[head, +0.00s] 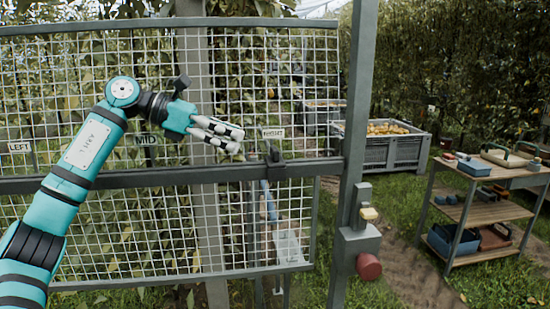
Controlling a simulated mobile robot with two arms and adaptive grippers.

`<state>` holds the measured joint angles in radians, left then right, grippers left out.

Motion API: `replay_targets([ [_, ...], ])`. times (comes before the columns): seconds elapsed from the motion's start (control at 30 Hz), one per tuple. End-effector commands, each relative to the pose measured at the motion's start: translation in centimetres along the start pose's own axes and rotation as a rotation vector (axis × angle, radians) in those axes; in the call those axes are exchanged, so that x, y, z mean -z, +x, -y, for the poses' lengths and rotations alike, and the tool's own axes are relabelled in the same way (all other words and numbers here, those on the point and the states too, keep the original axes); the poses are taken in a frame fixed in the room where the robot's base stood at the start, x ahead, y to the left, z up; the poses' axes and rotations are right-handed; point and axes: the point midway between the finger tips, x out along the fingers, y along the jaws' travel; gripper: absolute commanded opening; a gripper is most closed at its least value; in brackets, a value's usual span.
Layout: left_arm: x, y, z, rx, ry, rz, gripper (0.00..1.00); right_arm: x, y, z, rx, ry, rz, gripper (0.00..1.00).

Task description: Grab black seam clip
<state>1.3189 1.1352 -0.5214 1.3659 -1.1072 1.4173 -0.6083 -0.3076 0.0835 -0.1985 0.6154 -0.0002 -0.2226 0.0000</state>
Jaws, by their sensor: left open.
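A black clip (274,157) sits on the grey horizontal rail of the wire mesh gate, just below the RIGHT label. My left arm reaches in from the left in front of the mesh. My left gripper (236,141) is open and empty, to the left of and a little above the clip, apart from it in the picture. Its fingers point right. My right gripper is out of view.
The mesh gate carries labels LEFT (19,146), MID (146,140) and RIGHT (273,133). A grey post (355,110) with a latch box and red knob (368,266) stands right of the clip. Further right are a wooden shelf cart (483,213) and a grey crate of pears (378,153).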

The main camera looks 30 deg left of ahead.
Motion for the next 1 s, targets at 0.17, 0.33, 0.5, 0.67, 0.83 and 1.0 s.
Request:
replay_targets([
  [0.17, -0.1, 3.0, 0.0, 0.001, -0.001, -0.001, 0.69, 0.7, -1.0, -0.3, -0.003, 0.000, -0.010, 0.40],
  [0.33, -0.1, 4.1, 0.0, 0.000, 0.000, 0.000, 0.69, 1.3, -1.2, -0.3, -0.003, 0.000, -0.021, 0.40],
  [0.5, -0.4, 6.1, 0.1, 0.004, -0.001, -0.002, 0.69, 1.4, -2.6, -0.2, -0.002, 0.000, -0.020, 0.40],
  [0.67, -0.3, 8.4, 0.1, 0.002, -0.002, -0.001, 0.69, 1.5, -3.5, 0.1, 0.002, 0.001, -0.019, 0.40],
  [0.83, -0.1, 9.2, 0.1, 0.000, -0.001, 0.000, 0.69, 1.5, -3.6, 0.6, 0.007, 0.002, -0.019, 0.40],
  [1.0, 0.0, 9.2, 0.1, -0.001, 0.000, 0.000, 0.68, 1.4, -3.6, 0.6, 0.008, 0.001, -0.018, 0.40],
])
